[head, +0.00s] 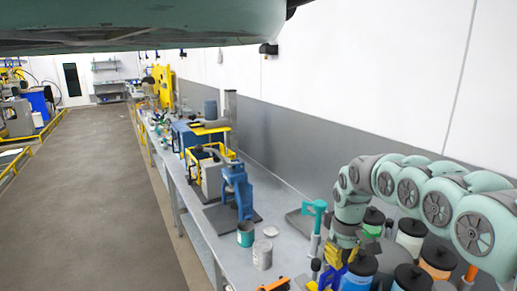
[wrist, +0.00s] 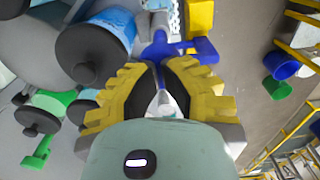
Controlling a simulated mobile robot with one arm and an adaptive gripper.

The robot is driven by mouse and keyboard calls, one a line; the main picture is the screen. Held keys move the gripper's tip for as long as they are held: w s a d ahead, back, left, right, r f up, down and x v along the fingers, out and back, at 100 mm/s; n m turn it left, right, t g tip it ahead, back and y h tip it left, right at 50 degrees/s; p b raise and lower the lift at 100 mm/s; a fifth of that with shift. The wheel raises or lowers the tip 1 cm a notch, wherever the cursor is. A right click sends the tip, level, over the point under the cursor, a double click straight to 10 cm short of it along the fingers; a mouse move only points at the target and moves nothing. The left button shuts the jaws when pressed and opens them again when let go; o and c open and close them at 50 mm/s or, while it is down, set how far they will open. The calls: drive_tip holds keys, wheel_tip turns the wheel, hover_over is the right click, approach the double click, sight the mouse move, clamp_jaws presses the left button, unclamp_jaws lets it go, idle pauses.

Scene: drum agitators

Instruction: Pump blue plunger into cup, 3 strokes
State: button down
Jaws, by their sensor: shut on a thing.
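My gripper (wrist: 162,72) has yellow, black-padded fingers closed on the blue plunger (wrist: 160,48), whose blue part shows at and just beyond the fingertips. A small pale piece with a teal edge (wrist: 166,108) shows in the gap between the fingers; I cannot tell if it is the cup. In the head view my gripper (head: 333,272) is low at the right, among black-lidded containers at the bench's near end. The plunger's lower part and its outlet are hidden by the fingers.
A blue container with a black lid (wrist: 110,38) and a green one (wrist: 48,106) stand close left of my gripper.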

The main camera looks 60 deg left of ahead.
idle(0.4)
drive_tip(key=shift+r+p, duration=2.1)
drive_tip(key=shift+r, duration=0.85)
drive_tip(key=shift+f, duration=0.15)
drive_tip(key=shift+f+b, duration=2.95)
drive_tip(key=shift+f, duration=0.1)
drive_tip(key=shift+s+r, duration=0.1)
drive_tip(key=shift+r, duration=0.05)
drive_tip(key=shift+r+p, duration=1.8)
drive_tip(key=shift+r, duration=1.25)
